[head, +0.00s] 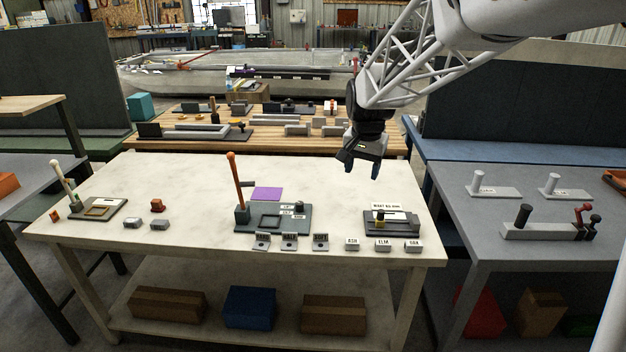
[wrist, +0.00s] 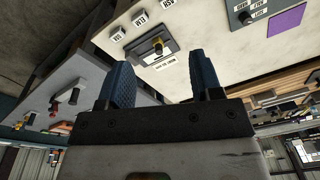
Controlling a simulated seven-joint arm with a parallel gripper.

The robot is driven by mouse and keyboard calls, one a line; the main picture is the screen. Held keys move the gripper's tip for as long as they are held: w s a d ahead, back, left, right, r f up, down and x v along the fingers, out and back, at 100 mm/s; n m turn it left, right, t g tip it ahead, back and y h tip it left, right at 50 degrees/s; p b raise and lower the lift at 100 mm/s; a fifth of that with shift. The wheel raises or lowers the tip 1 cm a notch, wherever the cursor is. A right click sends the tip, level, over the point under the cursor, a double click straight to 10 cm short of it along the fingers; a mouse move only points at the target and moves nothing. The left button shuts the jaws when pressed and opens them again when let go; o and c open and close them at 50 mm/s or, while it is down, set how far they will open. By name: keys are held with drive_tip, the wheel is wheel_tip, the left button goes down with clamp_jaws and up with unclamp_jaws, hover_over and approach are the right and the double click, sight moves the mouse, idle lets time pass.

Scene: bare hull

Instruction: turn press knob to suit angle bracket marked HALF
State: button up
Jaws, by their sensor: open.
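The press (head: 270,218) is a dark base with an upright orange-handled lever (head: 233,170), at the middle of the white table. A small black knob (head: 299,208) stands on its right part, beside small label plates too fine to read surely. Three grey angle brackets lie in front; the middle one (head: 290,243) seems to read HALF, the left (head: 262,243) and right (head: 320,242) have other labels. My gripper (head: 360,164) is open and empty, above the table's back right, away from the press. In the wrist view its fingers (wrist: 160,78) are apart; the press (wrist: 248,14) is partly cut off there.
A dark device with a yellow knob (head: 380,222) stands right, with grey marked blocks (head: 383,246) in front. A purple square (head: 267,193) lies behind the press. The table's middle back is clear.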

drive_tip(key=w+a+f+m, duration=0.1)
drive_tip(key=w+a+f, duration=0.4)
drive_tip(key=w, duration=0.3)
drive_tip(key=w+a+f+m, duration=0.1)
drive_tip(key=w+a+f, duration=0.3)
drive_tip(key=w, duration=0.3)
drive_tip(key=m+g, duration=0.1)
hover_over(300, 203)
wheel_tip(300, 203, down, 13)
drive_tip(key=shift+d+f, duration=0.1)
drive_tip(key=shift+w+a+f, duration=0.1)
drive_tip(key=shift+a+f, duration=0.1)
drive_tip(key=shift+f, duration=0.05)
drive_tip(key=shift+f, duration=0.1)
drive_tip(key=shift+f, duration=3.8)
drive_tip(key=c, duration=0.9)
